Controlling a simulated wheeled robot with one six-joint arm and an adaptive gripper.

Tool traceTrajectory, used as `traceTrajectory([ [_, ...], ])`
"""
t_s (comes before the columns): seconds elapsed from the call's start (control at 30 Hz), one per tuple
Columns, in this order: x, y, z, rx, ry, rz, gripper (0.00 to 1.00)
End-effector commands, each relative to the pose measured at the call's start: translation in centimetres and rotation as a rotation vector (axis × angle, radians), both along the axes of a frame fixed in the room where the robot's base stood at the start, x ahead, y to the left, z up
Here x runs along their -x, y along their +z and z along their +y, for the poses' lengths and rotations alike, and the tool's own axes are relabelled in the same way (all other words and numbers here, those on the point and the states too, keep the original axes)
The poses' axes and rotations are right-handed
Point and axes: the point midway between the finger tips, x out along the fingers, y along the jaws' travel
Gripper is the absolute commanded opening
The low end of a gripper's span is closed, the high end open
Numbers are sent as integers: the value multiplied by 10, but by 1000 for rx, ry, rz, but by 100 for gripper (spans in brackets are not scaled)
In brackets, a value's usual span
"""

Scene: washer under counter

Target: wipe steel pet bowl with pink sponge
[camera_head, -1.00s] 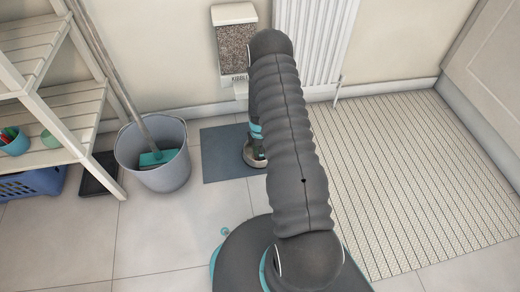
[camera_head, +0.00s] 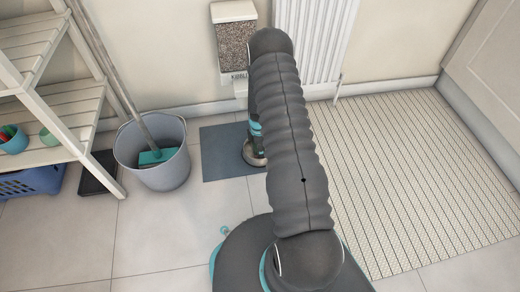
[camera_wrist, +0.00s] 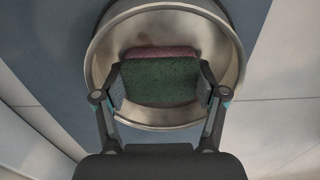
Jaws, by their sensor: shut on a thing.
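The steel pet bowl (camera_wrist: 226,50) fills the upper middle of the wrist view, standing on a blue-grey mat (camera_wrist: 64,50). My gripper (camera_wrist: 160,84) is shut on the sponge (camera_wrist: 160,82), which has a dark green face towards the camera and a pink strip along its far edge. The sponge is over or inside the bowl; its underside is hidden, so I cannot tell whether it touches the bowl's floor. A brownish patch shows on the bowl's inner wall beyond the sponge. In the head view the bowl (camera_head: 252,157) is mostly hidden behind my arm.
A grey bucket (camera_head: 166,172) with a mop stands left of the mat, near a white slatted shelf (camera_head: 60,110). A kibble dispenser (camera_head: 236,48) hangs on the wall above the mat, next to a radiator (camera_head: 318,40). A ribbed rug (camera_head: 420,170) covers the right floor.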

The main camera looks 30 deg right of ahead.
Motion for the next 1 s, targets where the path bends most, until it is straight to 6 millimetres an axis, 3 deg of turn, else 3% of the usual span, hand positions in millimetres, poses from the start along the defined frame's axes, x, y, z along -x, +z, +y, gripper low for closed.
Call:
traceTrajectory([
  [0.13,-3,0,-1,4,0,-12,38],
  [0.6,13,1,4,2,1,-7,38],
  [1.0,-1,-1,0,3,1,-10,38],
])
